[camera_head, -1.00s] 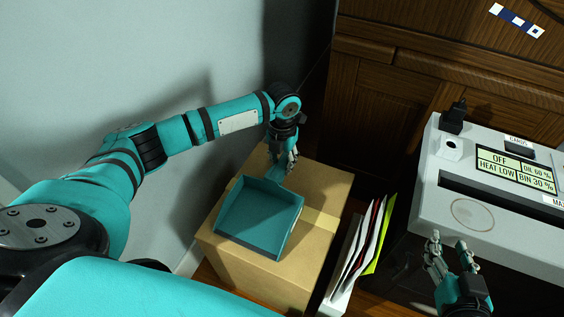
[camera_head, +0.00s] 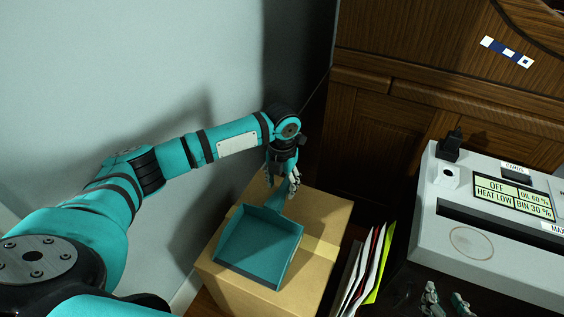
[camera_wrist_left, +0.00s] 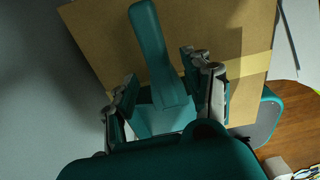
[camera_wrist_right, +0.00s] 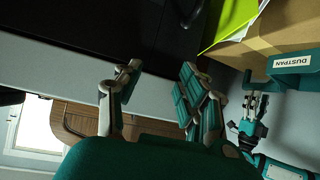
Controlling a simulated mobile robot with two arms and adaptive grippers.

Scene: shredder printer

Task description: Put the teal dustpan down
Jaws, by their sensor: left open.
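The teal dustpan (camera_head: 258,246) lies on top of a cardboard box (camera_head: 328,222), its pan facing up and its handle toward the back. My left gripper (camera_head: 288,186) is at the handle. In the left wrist view the open fingers of my left gripper (camera_wrist_left: 166,82) stand on either side of the dustpan handle (camera_wrist_left: 152,50), with a gap visible. The labelled edge of the dustpan (camera_wrist_right: 292,62) shows in the right wrist view. My right gripper (camera_head: 446,298) is at the bottom edge of the head view. In the right wrist view, my right gripper (camera_wrist_right: 160,78) is open and empty.
Upright folders and papers (camera_head: 366,270) stand just right of the box. A grey machine with display labels (camera_head: 470,238) is at the right, in front of a wooden cabinet (camera_head: 400,120). A grey wall (camera_head: 130,80) is close behind my left arm.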

